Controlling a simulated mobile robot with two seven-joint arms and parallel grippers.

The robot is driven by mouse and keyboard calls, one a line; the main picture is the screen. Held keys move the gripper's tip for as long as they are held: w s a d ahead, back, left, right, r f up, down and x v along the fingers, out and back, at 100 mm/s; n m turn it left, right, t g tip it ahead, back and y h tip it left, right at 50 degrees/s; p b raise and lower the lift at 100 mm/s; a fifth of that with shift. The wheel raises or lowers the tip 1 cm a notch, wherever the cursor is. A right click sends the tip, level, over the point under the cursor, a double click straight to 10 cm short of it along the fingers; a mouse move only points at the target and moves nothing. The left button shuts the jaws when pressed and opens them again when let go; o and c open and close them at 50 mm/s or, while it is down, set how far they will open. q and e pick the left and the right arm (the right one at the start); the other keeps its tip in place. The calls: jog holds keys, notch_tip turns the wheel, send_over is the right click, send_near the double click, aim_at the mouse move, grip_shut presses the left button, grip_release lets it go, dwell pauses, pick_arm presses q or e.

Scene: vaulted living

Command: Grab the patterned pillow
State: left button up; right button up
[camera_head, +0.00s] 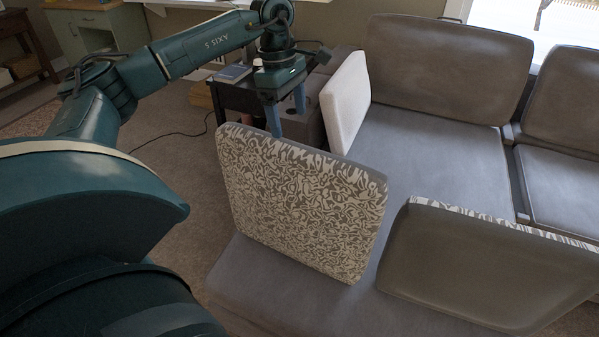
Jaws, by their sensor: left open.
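The patterned pillow (300,203), grey with cream swirls, stands upright, leaning a little, on the near seat of the grey sofa (275,292). My left gripper (286,118) hangs from the teal arm that comes in from the left. Its blue fingers point down and are open, just above and behind the pillow's top edge. The lower end of the near finger is close to that edge; I cannot tell whether it touches. My right gripper is not in view.
A white cushion (346,103) stands behind the pillow. A dark side table (238,97) with a book (233,73) stands behind my left gripper. Carpet (175,160) lies open at left.

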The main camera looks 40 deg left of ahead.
aim_at(293, 145)
pick_arm(q)
jog(key=f, duration=0.6)
jog(key=d+f, duration=0.1)
jog(key=f, duration=0.2)
jog(key=shift+d+f, duration=0.1)
jog(key=shift+f, duration=0.25)
jog(key=shift+f, duration=0.25)
jog(key=shift+c, duration=0.3)
jog(key=shift+w+r, duration=0.1)
grip_shut()
dwell(0.6)
